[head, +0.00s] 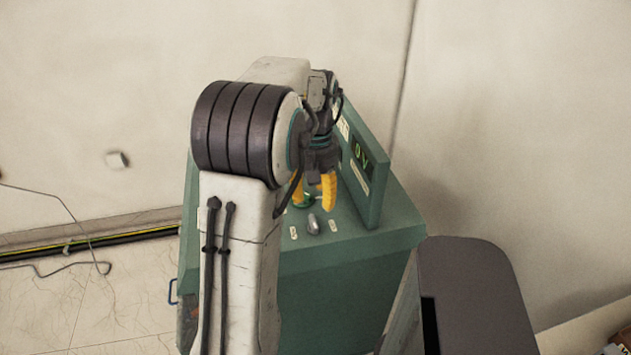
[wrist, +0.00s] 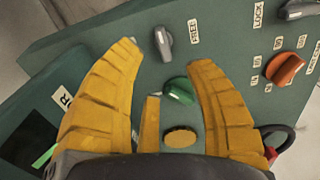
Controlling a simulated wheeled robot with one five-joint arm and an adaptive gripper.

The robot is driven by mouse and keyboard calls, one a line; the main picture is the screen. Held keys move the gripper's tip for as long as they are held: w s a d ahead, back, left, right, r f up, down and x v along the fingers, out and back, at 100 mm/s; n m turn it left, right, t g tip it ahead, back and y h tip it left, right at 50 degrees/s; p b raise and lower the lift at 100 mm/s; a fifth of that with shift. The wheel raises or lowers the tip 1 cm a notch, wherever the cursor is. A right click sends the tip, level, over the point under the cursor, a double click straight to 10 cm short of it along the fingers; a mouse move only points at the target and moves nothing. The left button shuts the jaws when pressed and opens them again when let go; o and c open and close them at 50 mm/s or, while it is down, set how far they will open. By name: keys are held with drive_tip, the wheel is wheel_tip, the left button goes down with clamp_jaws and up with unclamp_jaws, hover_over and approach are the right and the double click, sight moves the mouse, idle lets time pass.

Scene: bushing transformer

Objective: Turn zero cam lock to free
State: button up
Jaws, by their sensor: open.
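Two grey lever knobs show on the green panel in the wrist view. One grey knob (wrist: 163,43) lies just beyond and between my fingertips, apart from them. The other grey knob (wrist: 303,10) is at the upper right, cut by the edge. A LOCK label (wrist: 258,14) and a small blurred label (wrist: 194,32) lie between them. I cannot tell which knob is the zero cam lock. In the head view a grey knob (head: 314,226) sits near the panel's front edge, between two white labels. My gripper (wrist: 168,56) is open and empty; its yellow fingers also show in the head view (head: 312,188).
A green knob (wrist: 180,92) lies between my fingers, and an orange knob (wrist: 285,68) with several labels is to the right. The upright display box (head: 366,165) stands right of my gripper on the green cabinet (head: 335,290). A dark box (head: 475,290) stands at the right.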

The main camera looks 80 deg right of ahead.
drive_tip(key=shift+r, duration=1.8)
